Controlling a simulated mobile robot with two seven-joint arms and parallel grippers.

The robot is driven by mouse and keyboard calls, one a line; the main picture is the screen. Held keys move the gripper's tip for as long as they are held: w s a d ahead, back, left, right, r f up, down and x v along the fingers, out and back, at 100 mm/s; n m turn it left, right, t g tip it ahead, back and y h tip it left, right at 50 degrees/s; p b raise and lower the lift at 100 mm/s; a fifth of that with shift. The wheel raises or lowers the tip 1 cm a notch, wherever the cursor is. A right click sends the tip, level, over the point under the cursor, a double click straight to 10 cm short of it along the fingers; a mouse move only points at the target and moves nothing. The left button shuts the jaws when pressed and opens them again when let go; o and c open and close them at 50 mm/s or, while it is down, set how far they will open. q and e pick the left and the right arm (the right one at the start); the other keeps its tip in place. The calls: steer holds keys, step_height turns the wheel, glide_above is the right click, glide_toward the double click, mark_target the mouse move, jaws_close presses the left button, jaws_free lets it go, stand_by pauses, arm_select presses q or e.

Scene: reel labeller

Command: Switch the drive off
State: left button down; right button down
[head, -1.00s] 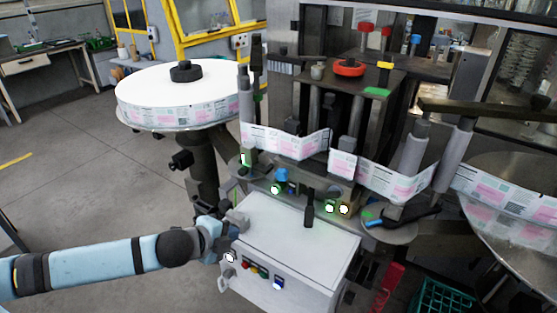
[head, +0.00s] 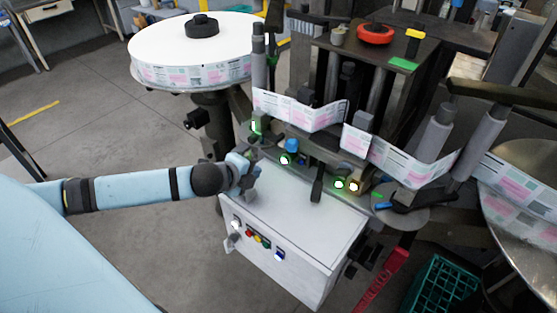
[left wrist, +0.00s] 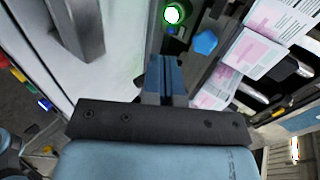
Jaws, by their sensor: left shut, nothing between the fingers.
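The white control box (head: 300,225) stands below the labeller. Its front panel has a red button (head: 249,232), yellow and green buttons, a blue-framed element (head: 280,255) and a grey knob (head: 234,238) at the left end. A dark upright lever (head: 317,182) stands at the box's rear edge; a dark bar-like part also shows in the left wrist view (left wrist: 76,28). Which control belongs to the drive cannot be read. My left gripper (head: 250,184) is over the box's rear left corner; its blue fingers (left wrist: 166,82) are shut and empty. My right gripper is not in view.
A label reel (head: 195,50) stands at the back left. The label web (head: 300,110) runs across the machine behind the box. A blue knob (head: 292,146) and lit green sensors (head: 346,184) sit close behind the box. A green crate (head: 440,285) is at lower right.

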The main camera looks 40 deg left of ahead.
mark_target(284, 160)
arm_select(q)
steer(key=x, duration=0.3)
steer(key=r+p+x, duration=0.1)
steer(key=x, duration=0.2)
steer(key=w+p+x, duration=0.1)
steer(key=x, duration=0.2)
steer(key=shift+w, duration=0.3)
steer(key=shift+w+d+f, duration=0.15)
steer(key=shift+w+f, duration=0.1)
steer(key=shift+w, duration=0.5)
